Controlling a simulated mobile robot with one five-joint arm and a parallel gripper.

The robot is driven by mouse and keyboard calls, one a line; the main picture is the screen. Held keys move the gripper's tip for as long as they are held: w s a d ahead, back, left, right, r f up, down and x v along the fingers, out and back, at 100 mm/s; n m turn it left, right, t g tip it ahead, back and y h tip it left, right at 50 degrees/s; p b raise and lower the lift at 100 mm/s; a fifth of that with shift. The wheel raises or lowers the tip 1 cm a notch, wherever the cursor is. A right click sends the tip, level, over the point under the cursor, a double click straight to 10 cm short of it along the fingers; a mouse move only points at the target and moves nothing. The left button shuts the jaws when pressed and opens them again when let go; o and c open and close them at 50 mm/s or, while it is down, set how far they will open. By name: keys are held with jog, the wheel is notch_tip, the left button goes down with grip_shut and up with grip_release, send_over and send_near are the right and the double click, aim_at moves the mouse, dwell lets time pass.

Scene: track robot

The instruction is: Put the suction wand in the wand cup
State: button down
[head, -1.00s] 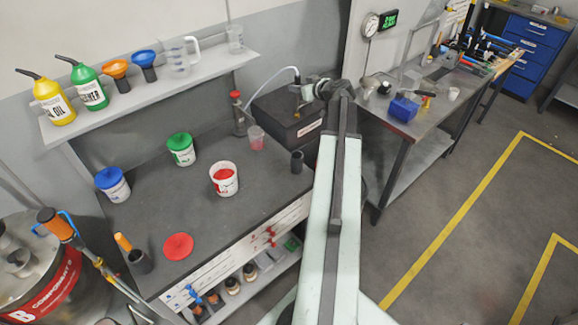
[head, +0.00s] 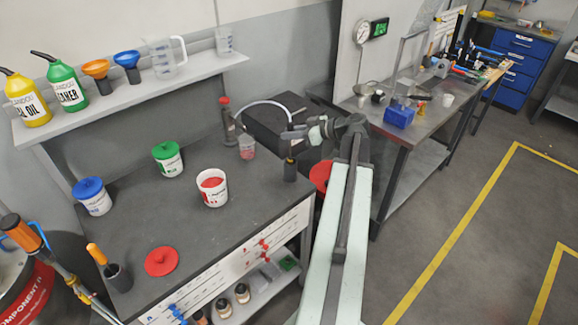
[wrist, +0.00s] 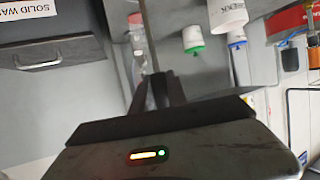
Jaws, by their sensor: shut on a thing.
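My gripper (head: 293,134) is shut on the suction wand (head: 291,150), near the right end of the dark workbench.
A red-topped bottle (head: 226,120) and a clear cup with pink contents (head: 247,150) stand left of the wand cup. A dark waste box (head: 280,115) is behind. An open white pail (head: 212,190) and a red lid (head: 161,261) are further left.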

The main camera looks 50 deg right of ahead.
aim_at(290, 160)
notch_tip(290, 160, down, 8)
jog(key=b, duration=0.6)
jog(key=shift+r, duration=0.2)
jog(key=shift+r+p, duration=0.25)
jog(key=shift+p, duration=0.05)
jog(key=shift+f, duration=0.2)
jog(key=c, duration=1.3)
grip_release()
jog(key=shift+r, duration=0.1)
jog(key=shift+r, duration=0.1)
jog(key=shift+s+r, duration=0.2)
jog(key=shift+r, duration=0.05)
jog(key=p+v, duration=0.4)
jog(key=v, duration=0.7)
jog(key=shift+s+p, duration=0.25)
jog(key=shift+p, duration=0.05)
